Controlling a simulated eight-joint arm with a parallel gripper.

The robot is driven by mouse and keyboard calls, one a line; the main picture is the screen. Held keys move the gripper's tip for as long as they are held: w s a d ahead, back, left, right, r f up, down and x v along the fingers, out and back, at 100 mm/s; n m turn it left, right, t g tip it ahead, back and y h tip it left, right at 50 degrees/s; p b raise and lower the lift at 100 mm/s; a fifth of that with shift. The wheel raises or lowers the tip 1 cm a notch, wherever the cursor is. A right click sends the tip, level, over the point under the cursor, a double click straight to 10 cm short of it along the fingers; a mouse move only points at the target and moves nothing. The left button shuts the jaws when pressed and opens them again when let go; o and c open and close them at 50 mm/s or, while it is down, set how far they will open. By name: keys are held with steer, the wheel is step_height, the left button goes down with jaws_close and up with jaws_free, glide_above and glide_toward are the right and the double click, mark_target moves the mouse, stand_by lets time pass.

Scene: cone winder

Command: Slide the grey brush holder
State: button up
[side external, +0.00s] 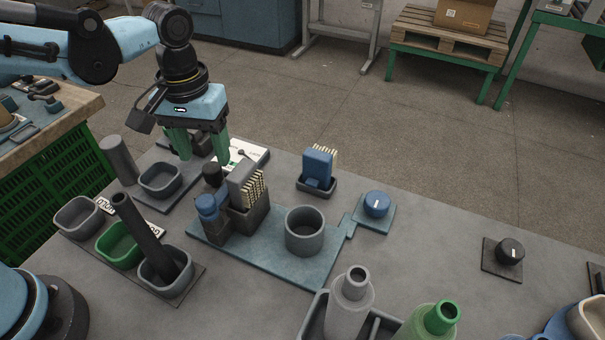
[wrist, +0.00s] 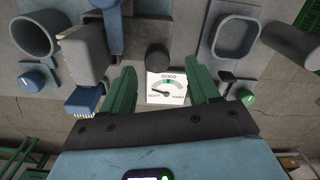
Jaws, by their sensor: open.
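A grey brush block with pale bristles (side external: 245,183) stands upright in a dark grey holder (side external: 249,217) on the blue-grey plate. The grey block also shows at the upper left of the wrist view (wrist: 82,56). My gripper (side external: 203,153) is open, its green fingers pointing down behind and left of this brush in the side view. The fingers are apart and empty, with a white gauge card (wrist: 167,88) visible between them in the wrist view. The holder's base is partly hidden by a blue-topped piece (side external: 211,213) beside it.
A dark round knob (side external: 212,173) stands close to the grey brush. A grey cup (side external: 305,232) is to its right. A blue brush (side external: 317,165) sits in a separate dark tray behind. Open bins (side external: 160,178) lie left. Bare table lies beyond the blue knob (side external: 376,204).

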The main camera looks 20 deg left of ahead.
step_height(320, 180, up, 9)
steer(key=shift+f, duration=0.15)
steer(key=shift+a, duration=0.15)
stand_by(0.4)
steer(key=s+a+f+m+t, duration=0.1)
steer(key=s+a+f+t, duration=0.1)
steer(key=a, duration=0.3)
steer(key=s+a+f+m+t, duration=0.2)
steer(key=a+f+t, duration=0.2)
steer(key=a+t, duration=0.1)
steer(key=shift+s, duration=0.35)
steer(key=shift+a, duration=0.1)
